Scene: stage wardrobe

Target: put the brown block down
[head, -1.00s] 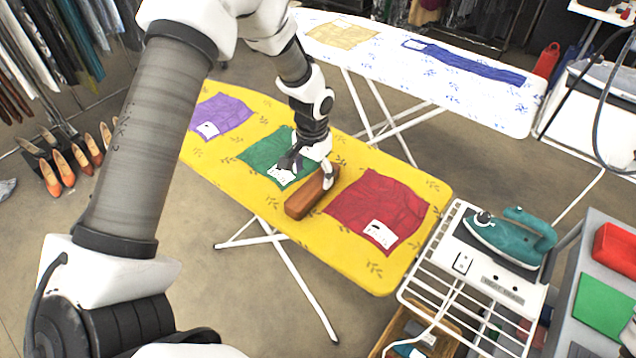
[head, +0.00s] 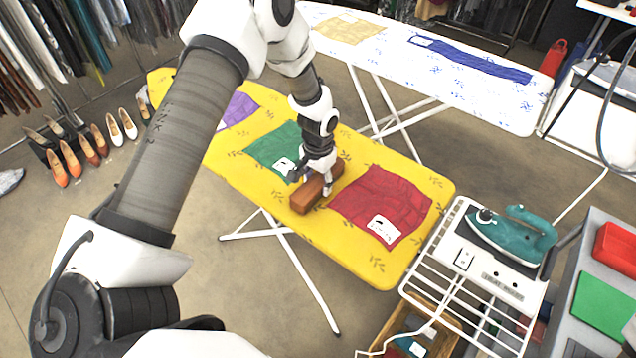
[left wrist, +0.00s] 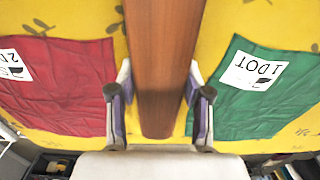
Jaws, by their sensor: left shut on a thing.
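The brown block (head: 307,197) is at the yellow ironing board (head: 372,267), between the green cloth (head: 268,150) and the red cloth (head: 375,203). My left gripper (head: 313,186) is shut on the block, with a finger on each long side. In the left wrist view the block (left wrist: 164,60) runs lengthwise between the fingers (left wrist: 160,110). The red cloth (left wrist: 60,80) is on the left there and the green cloth (left wrist: 262,95) on the right. I cannot tell whether the block touches the board. My right gripper does not show.
A purple cloth (head: 238,110) lies farther left on the yellow board. A teal iron (head: 512,232) stands on a wire rack at the right. A white ironing board (head: 440,85) stands behind. Shoes (head: 85,150) are on the floor at left.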

